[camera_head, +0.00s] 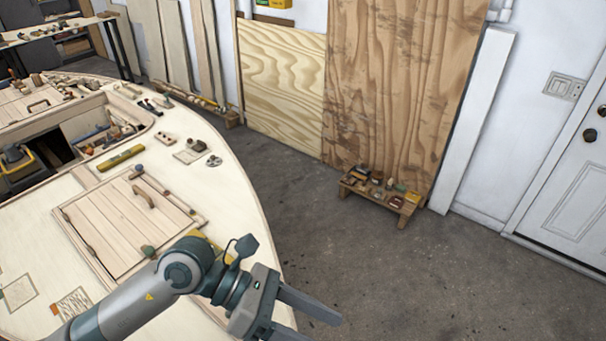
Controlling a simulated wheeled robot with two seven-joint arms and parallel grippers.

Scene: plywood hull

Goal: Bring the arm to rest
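My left arm comes in from the bottom left, over the edge of the pale plywood hull (206,135). My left gripper (316,327) is at the bottom middle, past the hull's rim and above the grey floor. Its two fingers are apart with nothing visible between them; the nearer finger is partly cut off by the bottom edge. My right gripper is not in view.
The deck carries a slatted hatch (125,220), a yellow level (121,157) and several small tools. A low wooden bench (406,211) with small items stands by plywood sheets (395,90). A white door (570,190) is at right. The concrete floor (400,280) between is clear.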

